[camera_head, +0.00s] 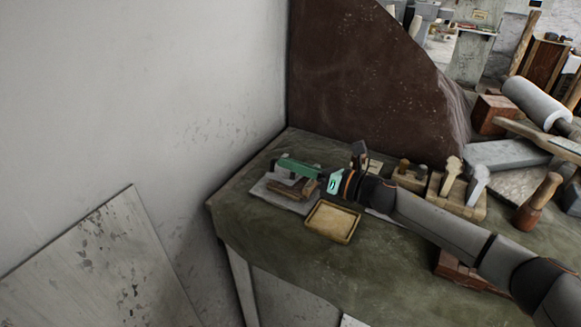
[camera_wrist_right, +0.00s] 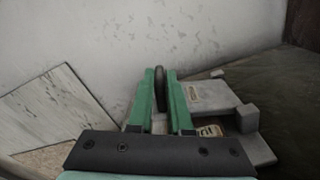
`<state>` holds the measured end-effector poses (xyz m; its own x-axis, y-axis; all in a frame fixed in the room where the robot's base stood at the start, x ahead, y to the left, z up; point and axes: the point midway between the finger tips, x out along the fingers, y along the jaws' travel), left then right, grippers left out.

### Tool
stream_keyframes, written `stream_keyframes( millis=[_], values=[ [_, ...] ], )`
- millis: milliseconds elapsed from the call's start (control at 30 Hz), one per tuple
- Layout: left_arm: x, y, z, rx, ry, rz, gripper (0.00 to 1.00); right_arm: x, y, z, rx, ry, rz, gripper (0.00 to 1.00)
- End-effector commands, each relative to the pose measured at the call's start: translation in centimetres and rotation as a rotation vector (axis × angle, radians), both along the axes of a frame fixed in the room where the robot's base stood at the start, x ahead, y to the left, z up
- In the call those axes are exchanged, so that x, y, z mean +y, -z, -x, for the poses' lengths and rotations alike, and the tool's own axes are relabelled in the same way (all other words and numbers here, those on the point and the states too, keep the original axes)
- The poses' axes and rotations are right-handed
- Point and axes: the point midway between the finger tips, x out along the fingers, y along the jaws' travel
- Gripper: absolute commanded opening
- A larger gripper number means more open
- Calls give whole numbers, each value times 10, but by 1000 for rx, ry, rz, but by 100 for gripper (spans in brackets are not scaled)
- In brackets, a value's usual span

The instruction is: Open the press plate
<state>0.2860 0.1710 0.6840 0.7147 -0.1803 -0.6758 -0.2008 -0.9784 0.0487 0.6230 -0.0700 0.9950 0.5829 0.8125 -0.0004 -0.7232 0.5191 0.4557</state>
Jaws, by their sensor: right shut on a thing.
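A small press (camera_head: 265,188) with a pale grey base and brownish bars lies near the table's far left corner. In the right wrist view, a grey plate (camera_wrist_right: 208,97) with a small label lies just right of my fingers. My right gripper (camera_head: 284,163) reaches over the press from the right, its green fingers pointing left. In the wrist view my right gripper (camera_wrist_right: 161,76) is shut on a dark rounded part (camera_wrist_right: 160,90) seen edge-on between the fingers. I cannot tell how this part joins the plate. My fingers hide some of the press. My left gripper is not in view.
A shallow yellowish tray (camera_head: 312,228) sits just in front of the press. A wooden tool holder (camera_head: 467,207) and a wooden-handled tool (camera_head: 538,202) stand to the right. A tall dark brown panel (camera_head: 365,80) rises behind. The table's front left is clear.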

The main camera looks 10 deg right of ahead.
Motion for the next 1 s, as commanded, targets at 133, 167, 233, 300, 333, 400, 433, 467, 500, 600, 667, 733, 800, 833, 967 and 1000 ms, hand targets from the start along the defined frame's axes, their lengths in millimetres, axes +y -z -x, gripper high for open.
stream_keyframes(
  millis=[133,167,233,300,333,400,433,467,500,600,667,733,800,833,967,1000],
  values=[
    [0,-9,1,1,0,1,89,-3,-13,-6,86,-1,-67,0],
    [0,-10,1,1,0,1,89,-4,-14,-7,103,-1,-79,0],
    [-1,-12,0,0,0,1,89,-6,-17,-10,140,-2,-107,0],
    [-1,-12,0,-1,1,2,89,-8,-19,-13,172,-3,-131,0],
    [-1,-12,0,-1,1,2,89,-9,-20,-14,181,-3,-137,0],
    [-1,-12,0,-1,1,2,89,-10,-21,-16,178,-1,-136,0],
    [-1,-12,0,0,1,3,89,-11,-22,-17,178,-1,-135,0],
    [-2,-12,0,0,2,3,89,-12,-23,-18,177,-1,-135,0],
    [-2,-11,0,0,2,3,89,-12,-23,-18,176,-1,-134,0],
    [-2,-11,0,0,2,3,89,-13,-25,-20,177,-1,-135,0],
    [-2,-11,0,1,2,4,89,-14,-26,-21,176,-1,-134,0],
    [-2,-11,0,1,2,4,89,-14,-26,-21,176,-2,-133,0],
    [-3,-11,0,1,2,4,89,-15,-26,-21,176,-2,-133,0],
    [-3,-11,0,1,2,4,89,-15,-26,-21,176,-2,-133,0],
    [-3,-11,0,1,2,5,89,-15,-26,-21,175,-1,-132,0],
    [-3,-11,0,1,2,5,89,-15,-26,-21,175,0,-132,0]
  ],
)
